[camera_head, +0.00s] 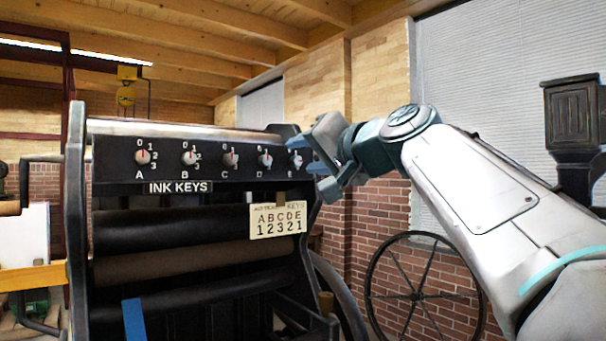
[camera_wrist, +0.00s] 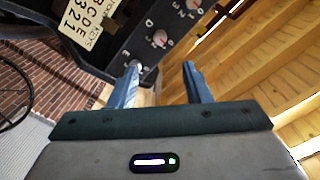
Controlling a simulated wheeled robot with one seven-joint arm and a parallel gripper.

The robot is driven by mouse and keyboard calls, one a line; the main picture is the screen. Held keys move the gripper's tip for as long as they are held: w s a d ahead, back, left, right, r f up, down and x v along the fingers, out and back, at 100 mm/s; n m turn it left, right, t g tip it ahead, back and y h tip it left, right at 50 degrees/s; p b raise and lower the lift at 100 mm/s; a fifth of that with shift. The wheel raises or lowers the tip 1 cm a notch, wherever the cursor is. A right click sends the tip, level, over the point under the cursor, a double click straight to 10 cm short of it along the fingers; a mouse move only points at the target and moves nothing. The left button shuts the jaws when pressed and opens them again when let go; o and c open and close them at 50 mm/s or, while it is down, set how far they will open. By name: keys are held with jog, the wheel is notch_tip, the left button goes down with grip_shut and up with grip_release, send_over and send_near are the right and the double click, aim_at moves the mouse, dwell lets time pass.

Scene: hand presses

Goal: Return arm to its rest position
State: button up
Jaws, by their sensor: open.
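My gripper (camera_head: 313,156) is at the right end of the press's black ink-key panel (camera_head: 115,165), close to knob E (camera_head: 295,160). Its two blue fingers (camera_wrist: 160,82) are apart with nothing between them in the wrist view. One finger overlaps the panel near the letter E there, and I cannot tell whether it touches. Knob A (camera_head: 142,157), knob B (camera_head: 189,158), knob C (camera_head: 231,159) and knob D (camera_head: 265,160) run along the panel. Knob D also shows in the wrist view (camera_wrist: 159,39). My arm reaches in from the lower right.
A card (camera_head: 278,221) below the panel reads ABCDE over 12321. Dark rollers (camera_head: 180,226) lie under the panel. A spoked wheel (camera_head: 420,294) stands by the brick wall to the right. A dark post (camera_head: 574,115) stands at the far right.

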jog(key=shift+f, duration=0.1)
notch_tip(320, 180, down, 9)
jog(key=s+d+g+h+p, duration=0.1)
jog(key=d+g+h+p, duration=0.15)
jog(key=p, duration=0.45)
jog(key=s+d+f+g+h+p, duration=0.2)
jog(key=s+f+g+p, duration=0.1)
jog(key=s+f, duration=0.4)
jog(key=s+d+f+n+g+h+p, duration=0.1)
jog(key=s+d+f+g+h+p, duration=0.1)
jog(key=s+f+p, duration=0.3)
jog(key=s+d+f+n+g+h+p, duration=0.1)
jog(key=s+d+f+g+h+p, duration=0.2)
jog(key=s+f, duration=0.6)
notch_tip(320, 180, down, 3)
jog(key=shift+s+d+r+g+p, duration=0.1)
jog(key=shift+s+d+g+p, duration=0.15)
jog(key=shift+d+g+p, duration=0.45)
jog(key=shift+w+a, duration=0.1)
